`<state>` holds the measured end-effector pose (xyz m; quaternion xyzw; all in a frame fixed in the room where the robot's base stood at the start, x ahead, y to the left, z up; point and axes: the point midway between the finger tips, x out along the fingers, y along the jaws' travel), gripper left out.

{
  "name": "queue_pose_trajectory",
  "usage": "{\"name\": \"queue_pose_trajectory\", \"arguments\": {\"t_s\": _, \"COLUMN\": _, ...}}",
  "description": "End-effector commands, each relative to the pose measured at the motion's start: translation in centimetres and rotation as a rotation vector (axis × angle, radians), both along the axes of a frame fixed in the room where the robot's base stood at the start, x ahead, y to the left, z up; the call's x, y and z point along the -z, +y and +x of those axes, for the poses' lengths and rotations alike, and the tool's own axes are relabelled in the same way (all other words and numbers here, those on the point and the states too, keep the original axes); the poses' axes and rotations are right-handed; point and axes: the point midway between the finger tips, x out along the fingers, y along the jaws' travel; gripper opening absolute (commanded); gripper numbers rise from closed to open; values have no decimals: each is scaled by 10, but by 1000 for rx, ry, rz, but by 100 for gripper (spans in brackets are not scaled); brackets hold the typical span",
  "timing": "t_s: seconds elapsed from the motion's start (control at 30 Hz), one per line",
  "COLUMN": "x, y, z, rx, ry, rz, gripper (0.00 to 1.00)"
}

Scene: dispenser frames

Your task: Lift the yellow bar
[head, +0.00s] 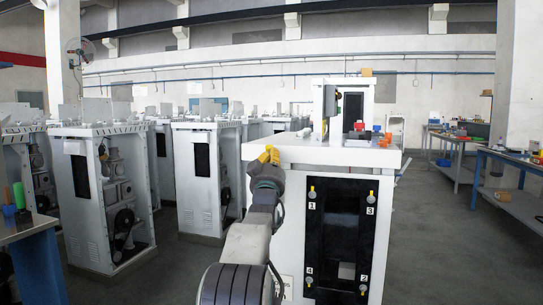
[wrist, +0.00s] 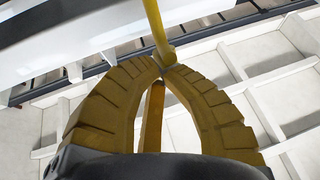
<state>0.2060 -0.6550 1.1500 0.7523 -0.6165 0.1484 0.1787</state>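The yellow bar (wrist: 154,25) runs from the top edge of the wrist view down to my gripper's fingertips. Another yellow length (wrist: 152,118) shows between the fingers; I cannot tell whether it is the same bar. My gripper (wrist: 163,67) has two ribbed yellow fingers that arch together, with their tips closed around the bar's lower end. In the head view my gripper (head: 268,157) is at the left front corner of the white dispenser frame's top (head: 320,151). There the bar cannot be told apart from the yellow fingers.
The dispenser frame's black front panel (head: 341,235) carries yellow-tipped knobs numbered 1 to 4. Small red and blue parts (head: 368,133) sit on its top. Several similar white frames (head: 103,190) stand to the left. A workbench (head: 510,160) stands at right, with open floor (head: 440,235) between.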

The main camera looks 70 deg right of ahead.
Motion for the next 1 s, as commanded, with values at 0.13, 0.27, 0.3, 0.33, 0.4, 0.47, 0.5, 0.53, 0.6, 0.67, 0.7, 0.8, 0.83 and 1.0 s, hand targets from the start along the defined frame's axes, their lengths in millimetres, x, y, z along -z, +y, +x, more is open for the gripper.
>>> {"name": "queue_pose_trajectory", "arguments": {"t_s": 0.13, "x": -1, "y": -2, "z": 0, "rx": 0, "ry": 0, "rz": -1, "gripper": 0}}
{"name": "queue_pose_trajectory", "arguments": {"t_s": 0.27, "x": -2, "y": -2, "z": 1, "rx": 0, "ry": 0, "rz": -1, "gripper": 0}}
{"name": "queue_pose_trajectory", "arguments": {"t_s": 0.3, "x": -2, "y": -2, "z": 1, "rx": 0, "ry": 0, "rz": -1, "gripper": 0}}
{"name": "queue_pose_trajectory", "arguments": {"t_s": 0.33, "x": -1, "y": -2, "z": 1, "rx": 0, "ry": 0, "rz": -1, "gripper": 0}}
{"name": "queue_pose_trajectory", "arguments": {"t_s": 0.4, "x": -1, "y": -2, "z": 1, "rx": 0, "ry": 0, "rz": -1, "gripper": 0}}
{"name": "queue_pose_trajectory", "arguments": {"t_s": 0.47, "x": -1, "y": -2, "z": 1, "rx": 0, "ry": 0, "rz": -1, "gripper": 0}}
{"name": "queue_pose_trajectory", "arguments": {"t_s": 0.5, "x": -2, "y": -2, "z": 0, "rx": 0, "ry": 0, "rz": 0, "gripper": 0}}
{"name": "queue_pose_trajectory", "arguments": {"t_s": 0.53, "x": -3, "y": -2, "z": 0, "rx": 0, "ry": -1, "rz": 2, "gripper": 0}}
{"name": "queue_pose_trajectory", "arguments": {"t_s": 0.6, "x": -6, "y": -4, "z": 0, "rx": -1, "ry": 1, "rz": 16, "gripper": 0}}
{"name": "queue_pose_trajectory", "arguments": {"t_s": 0.67, "x": -10, "y": -5, "z": 0, "rx": -2, "ry": 1, "rz": 39, "gripper": 0}}
{"name": "queue_pose_trajectory", "arguments": {"t_s": 0.7, "x": -12, "y": -7, "z": 0, "rx": -3, "ry": 1, "rz": 56, "gripper": 0}}
{"name": "queue_pose_trajectory", "arguments": {"t_s": 0.8, "x": -14, "y": -10, "z": 0, "rx": -4, "ry": 3, "rz": 97, "gripper": 0}}
{"name": "queue_pose_trajectory", "arguments": {"t_s": 0.83, "x": -15, "y": -11, "z": 0, "rx": -4, "ry": 3, "rz": 105, "gripper": 0}}
{"name": "queue_pose_trajectory", "arguments": {"t_s": 1.0, "x": -16, "y": -20, "z": 0, "rx": -4, "ry": 2, "rz": 120, "gripper": 0}}
